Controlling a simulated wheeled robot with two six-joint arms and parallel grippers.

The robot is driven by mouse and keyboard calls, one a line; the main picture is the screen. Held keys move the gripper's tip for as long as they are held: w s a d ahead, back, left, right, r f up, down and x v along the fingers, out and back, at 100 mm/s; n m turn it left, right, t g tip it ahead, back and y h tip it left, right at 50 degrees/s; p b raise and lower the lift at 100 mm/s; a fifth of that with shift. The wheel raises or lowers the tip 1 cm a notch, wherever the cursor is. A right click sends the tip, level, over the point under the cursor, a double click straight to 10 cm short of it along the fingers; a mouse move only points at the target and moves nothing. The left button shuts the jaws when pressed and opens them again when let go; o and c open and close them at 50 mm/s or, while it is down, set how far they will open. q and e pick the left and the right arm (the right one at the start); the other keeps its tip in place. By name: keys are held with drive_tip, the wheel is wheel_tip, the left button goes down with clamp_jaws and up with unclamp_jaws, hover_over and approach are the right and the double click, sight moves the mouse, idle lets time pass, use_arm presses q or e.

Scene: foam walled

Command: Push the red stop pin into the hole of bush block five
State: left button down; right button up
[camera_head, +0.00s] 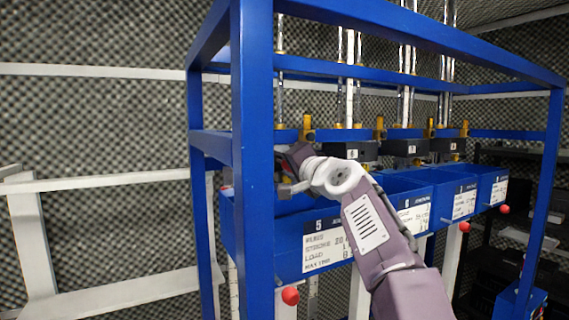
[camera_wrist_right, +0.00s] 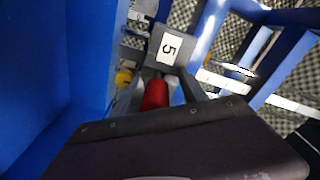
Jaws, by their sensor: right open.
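Bush block five (camera_wrist_right: 166,68) is a grey block with a white "5" label, near the top middle of the right wrist view. The red stop pin (camera_wrist_right: 155,95) lies just below it in that view, between the grey fingers of my right gripper (camera_wrist_right: 158,86). The jaws are open around the pin; I cannot tell whether they touch it. The hole and the pin's tip are hidden. In the head view my right gripper (camera_head: 291,172) is inside the blue frame, above the bin marked 5 (camera_head: 290,262). My left gripper is not in view.
A thick blue post (camera_head: 255,170) stands just left of my right gripper. More dark blocks (camera_head: 352,151) line the rail to the right, with chrome rods above. Blue bins (camera_head: 458,203) run along the front, with red balls (camera_head: 290,295) below. A yellow part (camera_wrist_right: 124,78) sits beside block five.

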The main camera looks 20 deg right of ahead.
drive_tip(key=s+b, duration=0.4)
drive_tip(key=s, duration=0.4)
drive_tip(key=shift+s+d, duration=0.35)
drive_tip(key=shift+d, duration=0.05)
drive_tip(key=shift+w+f, duration=0.1)
drive_tip(key=shift+f, duration=0.05)
